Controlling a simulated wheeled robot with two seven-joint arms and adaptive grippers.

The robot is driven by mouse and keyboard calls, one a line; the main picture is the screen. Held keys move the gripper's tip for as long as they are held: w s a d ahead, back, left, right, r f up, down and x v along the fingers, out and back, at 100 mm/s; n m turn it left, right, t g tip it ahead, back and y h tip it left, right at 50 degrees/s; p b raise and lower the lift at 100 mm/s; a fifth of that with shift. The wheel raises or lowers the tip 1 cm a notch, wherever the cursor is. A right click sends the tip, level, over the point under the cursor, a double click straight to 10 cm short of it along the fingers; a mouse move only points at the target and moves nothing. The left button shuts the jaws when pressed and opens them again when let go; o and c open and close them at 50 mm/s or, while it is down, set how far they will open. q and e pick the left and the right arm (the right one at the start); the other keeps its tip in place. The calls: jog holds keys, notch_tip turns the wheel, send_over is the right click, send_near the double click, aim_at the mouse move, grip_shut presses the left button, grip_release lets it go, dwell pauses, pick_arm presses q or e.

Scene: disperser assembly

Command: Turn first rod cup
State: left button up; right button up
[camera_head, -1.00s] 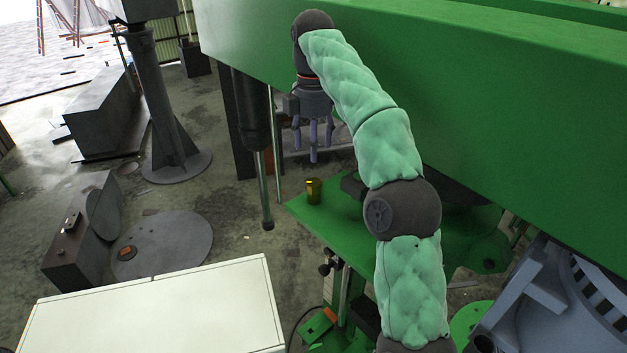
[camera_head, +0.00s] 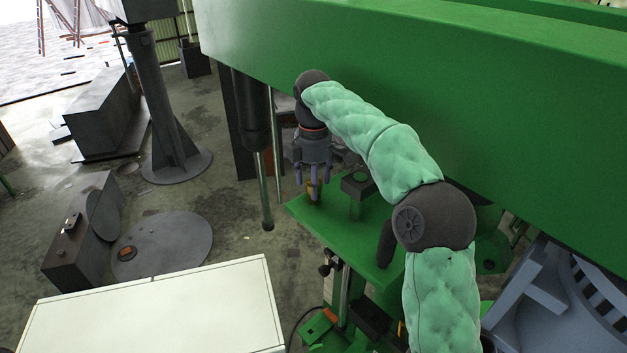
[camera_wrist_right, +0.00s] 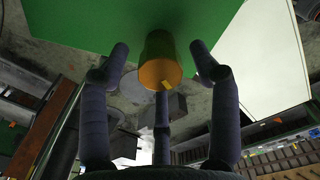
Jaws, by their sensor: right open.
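The rod cup, a small brass-yellow cylinder (camera_head: 313,190), stands on the green machine table (camera_head: 350,240) near its far left corner. My right gripper (camera_head: 313,180) is directly above it, pointing down, with its fingers around the cup's upper part in the head view. In the right wrist view the cup (camera_wrist_right: 160,62) sits between the spread fingers of the gripper (camera_wrist_right: 158,70). Gaps show between the fingers and the cup, so they are open. The cup is partly hidden by the fingers in the head view. My left gripper is not in view.
A dark vertical cylinder with a thin rod (camera_head: 262,170) hangs just left of the gripper. A large green beam (camera_head: 420,90) runs behind my right arm. A dark block (camera_head: 357,183) stands right of the cup. A white cabinet top (camera_head: 160,310) lies at the lower left.

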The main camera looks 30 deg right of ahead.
jog(key=shift+c, duration=0.3)
jog(key=c, duration=1.1)
jog(key=shift+n, duration=1)
jog(key=o, duration=1.2)
jog(key=shift+c, duration=0.2)
notch_tip(320, 180, up, 12)
jog(key=shift+a, duration=0.1)
